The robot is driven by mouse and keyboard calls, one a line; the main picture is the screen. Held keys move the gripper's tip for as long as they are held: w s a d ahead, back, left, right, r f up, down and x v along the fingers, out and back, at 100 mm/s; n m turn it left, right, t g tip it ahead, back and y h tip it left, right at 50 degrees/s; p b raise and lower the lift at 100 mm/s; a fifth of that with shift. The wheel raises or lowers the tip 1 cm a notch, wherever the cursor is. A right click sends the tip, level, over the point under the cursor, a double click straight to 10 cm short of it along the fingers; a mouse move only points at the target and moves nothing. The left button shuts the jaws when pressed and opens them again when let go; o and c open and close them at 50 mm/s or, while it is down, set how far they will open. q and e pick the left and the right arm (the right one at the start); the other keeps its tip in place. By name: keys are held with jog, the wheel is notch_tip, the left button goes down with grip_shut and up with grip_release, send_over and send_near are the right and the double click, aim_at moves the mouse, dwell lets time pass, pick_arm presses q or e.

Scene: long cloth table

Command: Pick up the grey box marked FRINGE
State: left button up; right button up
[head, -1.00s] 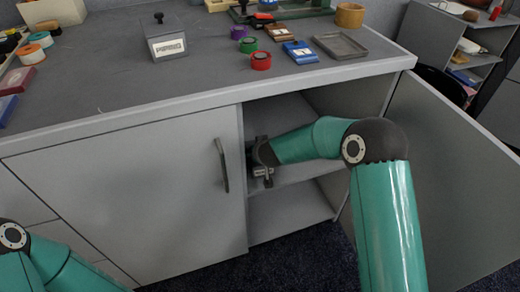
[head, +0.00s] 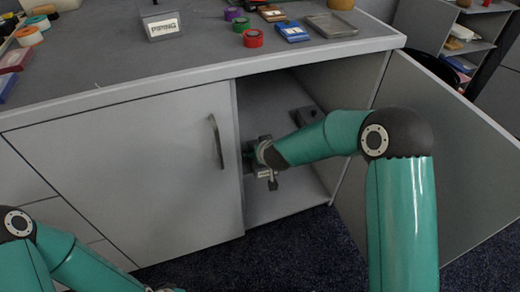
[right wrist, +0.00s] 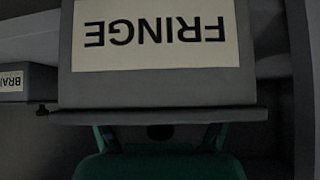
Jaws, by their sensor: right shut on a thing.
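The grey box marked FRINGE (right wrist: 155,88) fills the upper middle of the right wrist view. Its white label appears upside down there. My right gripper (right wrist: 160,133) is shut on this box, at the dark rim side nearest the wrist. In the head view my right gripper (head: 262,155) is at the open right half of the cabinet, just right of the closed door's edge. The box is mostly hidden by the gripper there.
A grey box with a label starting BRA (right wrist: 14,82) stands beside the FRINGE box. The closed cabinet door (head: 130,175) is left of my right gripper, the open door (head: 450,150) to the right. The tabletop (head: 90,65) above holds a PIPING box (head: 160,27) and several small items.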

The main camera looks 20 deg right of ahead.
jog(key=shift+s+f, duration=0.35)
jog(key=shift+f, duration=0.2)
jog(key=o, duration=1.2)
jog(key=shift+d, duration=0.1)
jog(key=shift+r, duration=0.1)
jog(key=shift+s+r, duration=0.1)
jog(key=shift+r, duration=0.1)
jog(key=v, duration=1.1)
jog(key=shift+r, duration=0.35)
